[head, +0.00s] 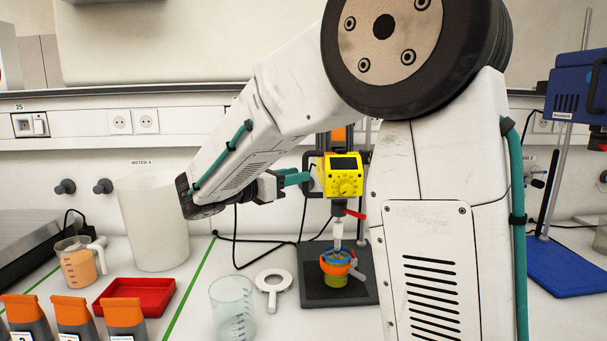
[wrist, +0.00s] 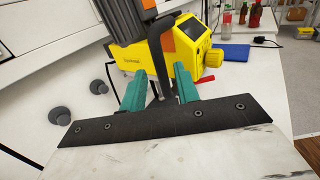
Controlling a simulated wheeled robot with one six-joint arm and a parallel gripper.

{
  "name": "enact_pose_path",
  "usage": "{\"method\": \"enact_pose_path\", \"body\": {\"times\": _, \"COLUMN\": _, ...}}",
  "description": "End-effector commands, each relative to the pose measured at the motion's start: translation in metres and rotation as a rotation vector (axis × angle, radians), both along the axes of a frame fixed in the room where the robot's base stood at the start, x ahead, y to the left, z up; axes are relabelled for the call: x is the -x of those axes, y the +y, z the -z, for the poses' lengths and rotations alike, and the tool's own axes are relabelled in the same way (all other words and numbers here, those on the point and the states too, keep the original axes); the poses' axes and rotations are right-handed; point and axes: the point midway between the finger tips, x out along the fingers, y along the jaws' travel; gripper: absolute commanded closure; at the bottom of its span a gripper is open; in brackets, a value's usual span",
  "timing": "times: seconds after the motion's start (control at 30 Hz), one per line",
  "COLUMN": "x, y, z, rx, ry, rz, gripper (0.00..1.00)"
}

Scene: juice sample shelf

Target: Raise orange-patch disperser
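An orange patch (head: 339,135) shows above the head. In the wrist view the yellow head (wrist: 183,44) is just ahead, with a black handle (wrist: 157,62) at its side. My gripper (wrist: 160,80) has its teal fingers on either side of this handle, with small gaps showing, so it looks open around it. The disperser's shaft (head: 338,232) points down into a vessel (head: 336,281) with green-yellow contents and a blue and orange collar.
The stand's dark base plate (head: 352,291) bears the vessel. A clear beaker (head: 231,306), a white ring holder (head: 273,284) and a red tray (head: 144,294) stand left of it. A blue device (head: 575,90) is at right.

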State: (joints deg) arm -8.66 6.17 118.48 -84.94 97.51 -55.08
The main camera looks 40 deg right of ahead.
Motion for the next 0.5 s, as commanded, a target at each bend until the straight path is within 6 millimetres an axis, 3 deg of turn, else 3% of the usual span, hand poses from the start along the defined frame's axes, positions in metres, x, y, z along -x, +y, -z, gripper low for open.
{"method": "enact_pose_path", "body": {"times": 0.2, "x": 0.000, "y": -0.028, "z": 0.000, "rx": -0.002, "ry": -0.001, "rz": 0.001, "gripper": 0.69}}
{"method": "enact_pose_path", "body": {"times": 0.5, "x": 0.000, "y": -0.034, "z": 0.000, "rx": -0.002, "ry": -0.001, "rz": -0.002, "gripper": 0.69}}
